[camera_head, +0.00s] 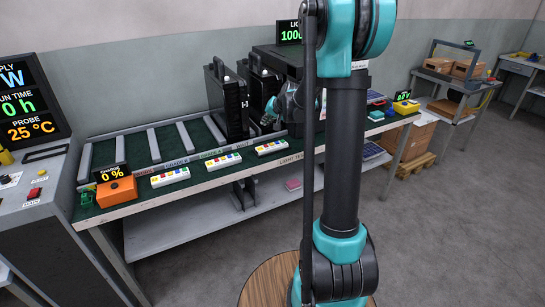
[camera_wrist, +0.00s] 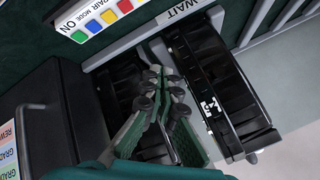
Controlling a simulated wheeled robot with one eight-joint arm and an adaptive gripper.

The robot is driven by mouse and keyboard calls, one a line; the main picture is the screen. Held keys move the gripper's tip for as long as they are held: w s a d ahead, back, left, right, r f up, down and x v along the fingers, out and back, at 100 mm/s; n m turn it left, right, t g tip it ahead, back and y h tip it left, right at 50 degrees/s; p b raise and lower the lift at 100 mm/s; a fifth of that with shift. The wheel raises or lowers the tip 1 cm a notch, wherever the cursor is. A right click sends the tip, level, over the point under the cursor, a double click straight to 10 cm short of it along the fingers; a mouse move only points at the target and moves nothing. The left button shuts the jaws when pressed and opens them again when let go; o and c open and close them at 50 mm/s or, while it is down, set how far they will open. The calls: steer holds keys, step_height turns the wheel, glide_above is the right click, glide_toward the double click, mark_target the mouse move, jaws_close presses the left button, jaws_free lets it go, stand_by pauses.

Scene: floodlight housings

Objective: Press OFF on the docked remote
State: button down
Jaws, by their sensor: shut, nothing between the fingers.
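In the head view, white remotes with coloured buttons lie along the front of the green bench: one at left (camera_head: 170,178), one in the middle (camera_head: 222,161) and one at right (camera_head: 272,147). I cannot tell which is docked or read an OFF mark. In the wrist view, a white remote (camera_wrist: 103,17) shows green, blue, yellow and red buttons with "ON" and "PAIR MODE" lettering; its upper part is cut off. My gripper (camera_wrist: 158,76) is shut and empty, below the remote in that view and apart from it. In the head view my gripper (camera_head: 268,117) is partly hidden behind the black housings' area.
Black finned floodlight housings stand upright on the bench (camera_head: 228,100); one (camera_wrist: 215,85) is close right of my gripper. A "WAIT" label strip (camera_wrist: 190,8) runs nearby. An orange box with a 0 % display (camera_head: 117,191) stands at the left. Empty rack slots (camera_head: 153,145) are left of the housings.

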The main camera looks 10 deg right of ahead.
mark_target(267, 146)
steer(key=shift+d, duration=0.2)
steer(key=shift+s, duration=0.1)
steer(key=shift+f, duration=4.4)
steer(key=shift+f, duration=0.1)
steer(key=shift+f, duration=0.3)
steer(key=shift+f, duration=0.35)
steer(key=shift+r, duration=0.75)
